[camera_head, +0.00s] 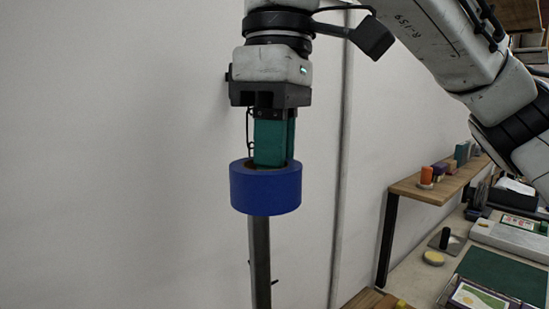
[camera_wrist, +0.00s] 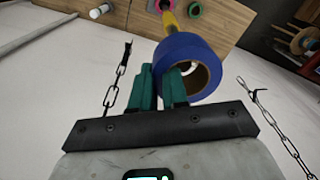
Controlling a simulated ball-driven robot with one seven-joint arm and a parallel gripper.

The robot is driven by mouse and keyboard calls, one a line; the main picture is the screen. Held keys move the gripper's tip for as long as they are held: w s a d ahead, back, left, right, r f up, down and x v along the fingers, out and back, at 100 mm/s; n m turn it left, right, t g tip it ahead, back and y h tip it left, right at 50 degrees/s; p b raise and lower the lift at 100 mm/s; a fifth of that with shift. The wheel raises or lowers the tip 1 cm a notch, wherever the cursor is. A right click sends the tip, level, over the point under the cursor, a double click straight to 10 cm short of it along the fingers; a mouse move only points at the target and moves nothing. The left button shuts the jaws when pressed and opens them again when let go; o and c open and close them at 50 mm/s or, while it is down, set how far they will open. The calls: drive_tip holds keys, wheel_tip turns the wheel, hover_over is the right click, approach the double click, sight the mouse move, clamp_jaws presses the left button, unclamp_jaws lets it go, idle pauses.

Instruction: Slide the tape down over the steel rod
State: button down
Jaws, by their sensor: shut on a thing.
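A blue tape roll (camera_head: 265,190) hangs level at the tips of my gripper (camera_head: 271,162). The teal fingers point down and are shut on the roll's wall. In the wrist view my gripper (camera_wrist: 163,95) has one finger beside the outside of the roll (camera_wrist: 182,50) and the other at its hole. The grey steel rod (camera_head: 260,262) stands upright directly below the roll in the head view. Its upper end is hidden by the roll, so I cannot tell whether it is inside the hole. I cannot make out the rod in the wrist view.
A pale wall (camera_head: 110,150) stands behind. At right are a wooden shelf (camera_head: 420,190) with small coloured blocks and a desk with a green mat (camera_head: 503,274). The wrist view shows a wooden board (camera_wrist: 125,22) with several coloured round items. The space left of the rod is clear.

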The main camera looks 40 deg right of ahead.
sight(275, 195)
drive_tip(key=shift+f+b, duration=1.1)
drive_tip(key=shift+f, duration=0.85)
drive_tip(key=c, duration=1.1)
unclamp_jaws()
drive_tip(key=shift+o, duration=0.2)
drive_tip(key=shift+r+p, duration=0.65)
drive_tip(key=r, duration=0.6)
drive_tip(key=r+p, duration=0.1)
drive_tip(key=r, duration=0.2)
drive_tip(key=shift+s+d+r, duration=0.1)
drive_tip(key=shift+d+r, duration=0.15)
drive_tip(key=shift+d, duration=0.05)
drive_tip(key=shift+s+d, duration=0.1)
